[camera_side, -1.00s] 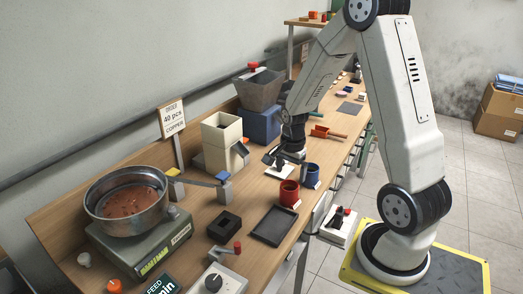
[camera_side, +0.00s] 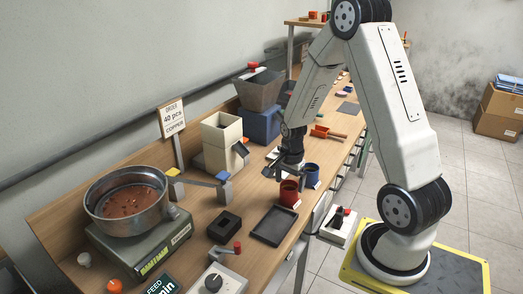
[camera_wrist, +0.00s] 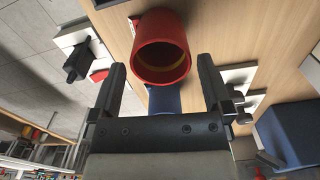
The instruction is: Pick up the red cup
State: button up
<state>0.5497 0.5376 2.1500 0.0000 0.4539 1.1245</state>
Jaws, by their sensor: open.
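The red cup (camera_side: 289,193) stands upright on the wooden bench near its front edge, beside a blue cup (camera_side: 311,176). My gripper (camera_side: 290,177) is just above and behind the red cup in the side view, partly covering its top. In the wrist view the red cup (camera_wrist: 161,49) shows its open mouth, ahead of and between the two spread fingers of my gripper (camera_wrist: 163,82). The fingers are open and hold nothing. Part of the blue cup (camera_wrist: 164,99) shows below the red cup in the wrist view. I cannot tell whether a finger touches the red cup.
A black tray (camera_side: 272,228) lies in front of the red cup. A black square holder (camera_side: 224,227), a scale with a metal pan (camera_side: 128,203) and a cream hopper (camera_side: 222,142) stand to the left. An orange scoop (camera_side: 328,133) lies farther back. A control box (camera_side: 338,225) is right of the bench.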

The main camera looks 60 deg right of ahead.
jog(key=shift+f, duration=1.95)
jog(key=shift+c, duration=0.2)
jog(key=c, duration=1.1)
